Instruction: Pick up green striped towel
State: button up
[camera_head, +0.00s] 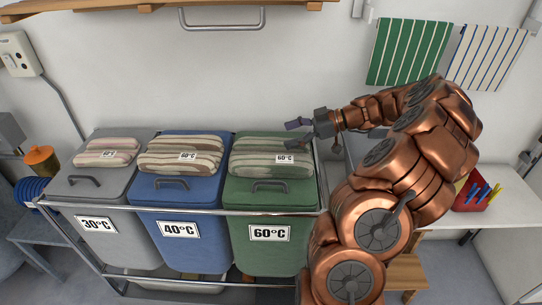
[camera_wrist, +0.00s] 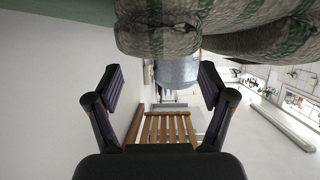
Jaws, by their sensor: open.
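A folded grey-beige towel with green stripes (camera_head: 262,165) lies on the lid of the green 60°C bin (camera_head: 262,205). It bears a 60°C label. A green cloth with white stripes (camera_head: 410,50) also hangs on the back wall at the right. My gripper (camera_head: 294,137) is open and empty at the right rear of the folded towel, its fingers pointing left. In the wrist view my open fingers (camera_wrist: 160,88) have nothing between them in contact. The folded towel (camera_wrist: 215,32) fills the top edge there, apart from the fingers' inner faces.
Blue 40°C (camera_head: 178,200) and grey 30°C (camera_head: 100,205) bins stand to the left, each with a folded towel on its lid. A metal rail (camera_head: 190,210) runs across the bins. A wooden shelf (camera_head: 90,9) overhangs above. A white table (camera_head: 480,217) stands right.

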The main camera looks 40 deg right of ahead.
aim_at(273, 139)
jog(key=shift+x, duration=2.75)
jog(key=c, duration=1.4)
jog(key=shift+r, duration=0.1)
